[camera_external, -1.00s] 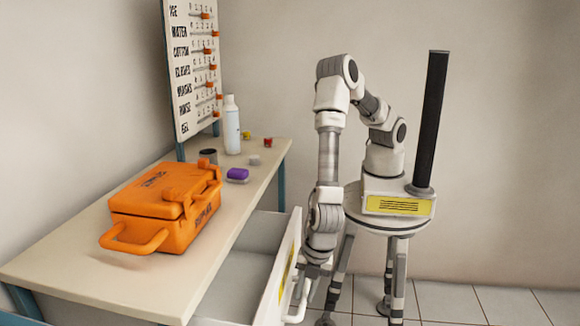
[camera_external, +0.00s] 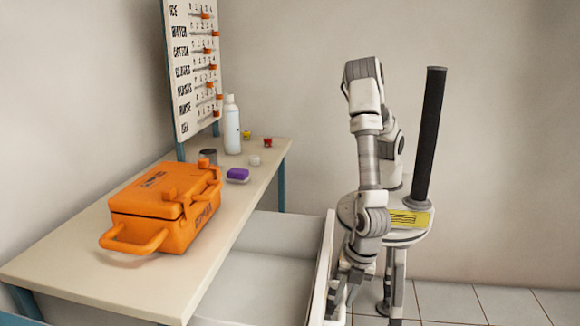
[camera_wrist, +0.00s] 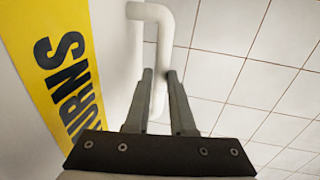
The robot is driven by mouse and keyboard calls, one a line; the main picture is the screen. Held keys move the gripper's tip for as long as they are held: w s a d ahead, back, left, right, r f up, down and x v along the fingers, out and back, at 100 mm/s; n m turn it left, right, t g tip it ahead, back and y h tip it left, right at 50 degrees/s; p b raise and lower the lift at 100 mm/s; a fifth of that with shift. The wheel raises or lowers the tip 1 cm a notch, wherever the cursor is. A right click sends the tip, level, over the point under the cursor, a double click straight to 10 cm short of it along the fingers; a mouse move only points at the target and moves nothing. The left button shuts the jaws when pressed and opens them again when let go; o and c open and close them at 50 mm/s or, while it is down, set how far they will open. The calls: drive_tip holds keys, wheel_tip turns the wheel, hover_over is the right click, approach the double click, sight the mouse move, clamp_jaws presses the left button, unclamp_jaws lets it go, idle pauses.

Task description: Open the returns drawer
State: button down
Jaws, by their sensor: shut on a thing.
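The returns drawer (camera_external: 264,284) is pulled out from under the table and looks empty in the part that shows. Its front carries a yellow label (camera_wrist: 58,70) with black letters ending in "URNS" in the wrist view. The white bar handle (camera_wrist: 160,50) stands off the drawer front. My gripper (camera_wrist: 160,76) is shut on the handle, with one finger on each side of it. In the external view my gripper (camera_external: 338,296) is low at the outer side of the drawer front, and the handle is mostly hidden there.
An orange case (camera_external: 160,212) sits on the table (camera_external: 70,272). A white bottle (camera_external: 232,126), a purple block (camera_external: 238,174) and small jars stand farther back. A lettered board (camera_external: 190,75) rises behind the table. Tiled floor (camera_external: 450,300) is clear at the right.

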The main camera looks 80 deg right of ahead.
drive_tip(key=s+b, duration=0.1)
drive_tip(key=s, duration=0.3)
drive_tip(key=shift+s, duration=0.35)
drive_tip(key=c, duration=0.8)
unclamp_jaws()
drive_tip(key=shift+o, duration=0.2)
drive_tip(key=s+r+p, duration=0.3)
drive_tip(key=r+p, duration=0.2)
drive_tip(key=r, duration=1.2)
drive_tip(key=shift+r, duration=0.1)
